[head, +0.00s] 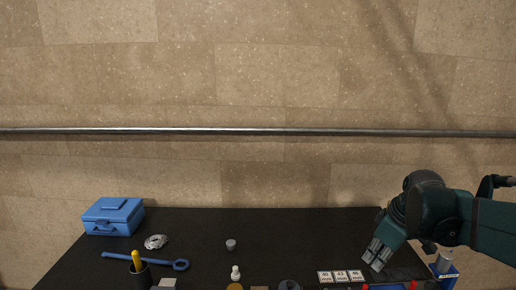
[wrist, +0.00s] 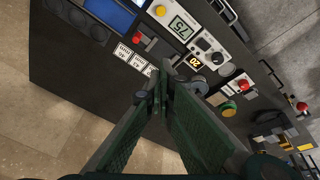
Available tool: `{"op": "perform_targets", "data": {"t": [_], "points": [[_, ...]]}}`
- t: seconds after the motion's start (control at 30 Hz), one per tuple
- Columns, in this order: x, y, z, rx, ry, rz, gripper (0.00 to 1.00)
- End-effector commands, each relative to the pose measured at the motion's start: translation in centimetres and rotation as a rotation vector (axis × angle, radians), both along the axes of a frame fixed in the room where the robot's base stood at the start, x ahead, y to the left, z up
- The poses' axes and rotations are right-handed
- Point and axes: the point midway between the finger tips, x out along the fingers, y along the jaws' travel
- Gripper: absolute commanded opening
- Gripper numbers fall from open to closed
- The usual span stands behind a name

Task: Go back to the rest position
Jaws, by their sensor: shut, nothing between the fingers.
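My gripper (head: 375,256) is at the right of the head view, low over the right part of the black table (head: 190,222), with my dark green arm reaching in from the right edge. In the wrist view my gripper (wrist: 160,92) shows with its two green fingers meeting at the tips. It is shut and holds nothing. The fingers hide part of the panel.
White number cards (head: 341,276) lie left of my gripper. A blue holder (head: 449,271) stands at the right. A blue toolbox (head: 113,216), a blue wrench (head: 170,264) and a dark cup (head: 139,275) are at the left. A metal rail (head: 250,131) crosses the wall. The table's back middle is mostly clear.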

Motion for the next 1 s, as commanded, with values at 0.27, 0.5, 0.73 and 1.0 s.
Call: {"op": "perform_targets", "data": {"t": [0.27, 0.5, 0.73, 1.0], "points": [[-3.2, 3.3, 0.3, 0.009, -0.052, -0.131, 0.00], [-5.9, 5.7, 0.2, 0.030, -0.102, -0.245, 0.00], [-8.5, 7.8, -0.2, 0.062, -0.153, -0.347, 0.00], [-11.4, 9.8, -1.1, 0.114, -0.215, -0.461, 0.00]]}}
